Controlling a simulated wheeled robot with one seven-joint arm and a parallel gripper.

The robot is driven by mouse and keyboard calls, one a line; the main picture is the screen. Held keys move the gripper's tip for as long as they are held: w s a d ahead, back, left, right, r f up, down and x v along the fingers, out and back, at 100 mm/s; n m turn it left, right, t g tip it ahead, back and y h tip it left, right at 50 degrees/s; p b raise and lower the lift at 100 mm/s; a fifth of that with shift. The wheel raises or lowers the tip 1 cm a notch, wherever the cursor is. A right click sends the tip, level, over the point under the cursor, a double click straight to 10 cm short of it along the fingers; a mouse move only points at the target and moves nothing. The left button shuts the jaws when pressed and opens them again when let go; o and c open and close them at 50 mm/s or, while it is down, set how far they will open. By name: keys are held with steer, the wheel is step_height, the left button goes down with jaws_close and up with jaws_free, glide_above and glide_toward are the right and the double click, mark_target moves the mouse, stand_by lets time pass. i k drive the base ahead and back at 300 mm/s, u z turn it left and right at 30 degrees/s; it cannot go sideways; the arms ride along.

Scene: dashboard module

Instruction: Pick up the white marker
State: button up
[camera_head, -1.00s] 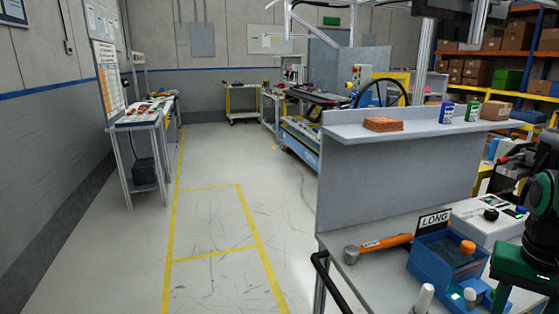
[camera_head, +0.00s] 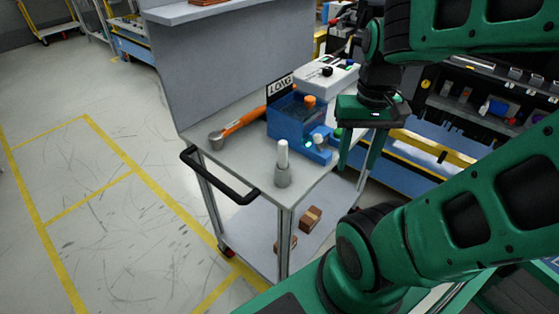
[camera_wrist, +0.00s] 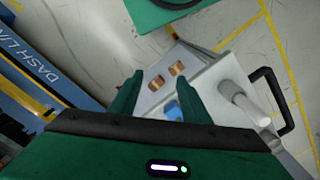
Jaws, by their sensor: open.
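The white marker (camera_head: 283,154) stands upright in a round grey holder (camera_head: 282,176) near the front corner of the grey cart top (camera_head: 252,160). In the wrist view the marker (camera_wrist: 232,91) and its holder (camera_wrist: 254,114) lie to the right of my fingers. My gripper (camera_head: 360,162) is open and empty, pointing down over the cart's right side, beside the blue box. In the wrist view my gripper (camera_wrist: 156,92) has its two green fingers wide apart. The marker is outside them and they do not touch it.
A blue box (camera_head: 290,125) with an orange knob and a "LONG" sign (camera_head: 281,86) stands behind the marker. A white control box (camera_head: 328,75) is behind. A black handle (camera_head: 220,178) juts from the cart's front. Small brown boxes (camera_head: 310,218) sit on the lower shelf.

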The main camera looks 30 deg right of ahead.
mark_target(282, 162)
steer(key=u, duration=0.2)
steer(key=k, duration=1.4)
steer(key=z, duration=0.05)
